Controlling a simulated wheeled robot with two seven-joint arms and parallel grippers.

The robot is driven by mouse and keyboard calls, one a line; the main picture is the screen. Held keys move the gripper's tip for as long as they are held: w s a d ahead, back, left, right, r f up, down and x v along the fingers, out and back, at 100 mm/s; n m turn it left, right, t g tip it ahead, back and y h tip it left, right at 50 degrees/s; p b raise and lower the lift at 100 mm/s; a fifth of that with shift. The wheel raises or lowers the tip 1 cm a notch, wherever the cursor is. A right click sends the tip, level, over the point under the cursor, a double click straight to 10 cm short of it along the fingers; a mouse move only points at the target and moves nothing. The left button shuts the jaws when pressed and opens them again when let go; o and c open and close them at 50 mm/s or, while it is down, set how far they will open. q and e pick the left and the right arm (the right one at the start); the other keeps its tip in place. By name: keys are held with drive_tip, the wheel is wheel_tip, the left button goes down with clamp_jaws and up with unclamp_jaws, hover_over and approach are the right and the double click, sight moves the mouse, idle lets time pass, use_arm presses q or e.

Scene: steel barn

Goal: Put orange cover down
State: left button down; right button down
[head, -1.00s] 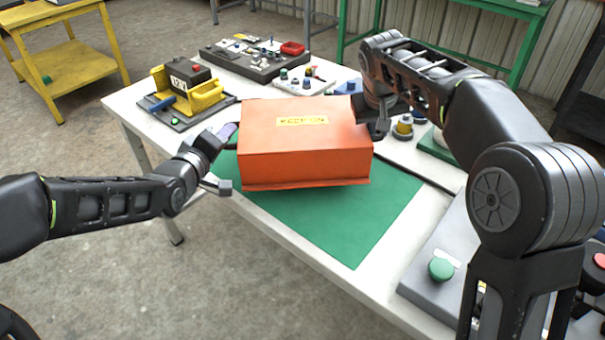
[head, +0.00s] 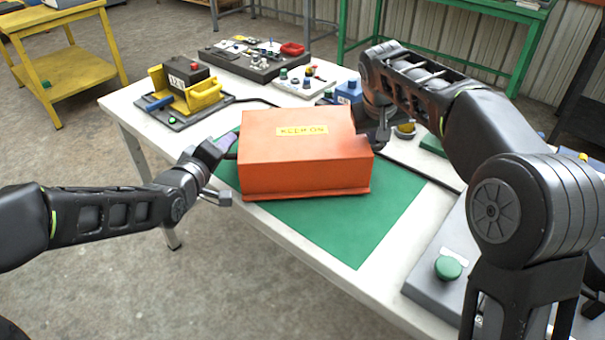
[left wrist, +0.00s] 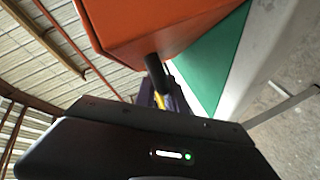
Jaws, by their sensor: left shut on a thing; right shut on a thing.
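The orange cover (head: 300,158) is a box-shaped lid with a yellow label on top, over the green mat (head: 345,225) on the white table. I cannot tell whether its lower edge touches the mat. My left gripper (head: 232,150) is shut on the cover's left side, at a dark handle. In the left wrist view the cover (left wrist: 150,25) fills the top, with the dark handle (left wrist: 157,75) below it. My right gripper (head: 376,140) is at the cover's right side, shut on it; its fingertips are mostly hidden.
A yellow-handled battery unit (head: 187,88) stands at the table's left. A dark panel (head: 255,60) and a small switch board (head: 300,82) are behind the cover. A grey box with a green button (head: 448,268) is at front right. Green mat is bare in front.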

use_arm(q)
drive_tip(key=shift+f+b, duration=0.6)
drive_tip(key=shift+f, duration=0.15)
use_arm(e)
drive_tip(key=shift+f, duration=0.75)
use_arm(q)
drive_tip(key=c, duration=1.7)
unclamp_jaws()
drive_tip(key=shift+r, duration=0.2)
use_arm(e)
drive_tip(key=c, duration=1.7)
unclamp_jaws()
drive_tip(key=shift+r, duration=0.2)
use_arm(q)
drive_tip(key=o, duration=0.3)
use_arm(e)
drive_tip(key=o, duration=0.3)
use_arm(q)
drive_tip(key=shift+d+r+p, duration=0.1)
drive_tip(key=shift+r+p, duration=0.1)
drive_tip(key=shift+p, duration=0.2)
use_arm(e)
drive_tip(key=shift+a+r, duration=0.1)
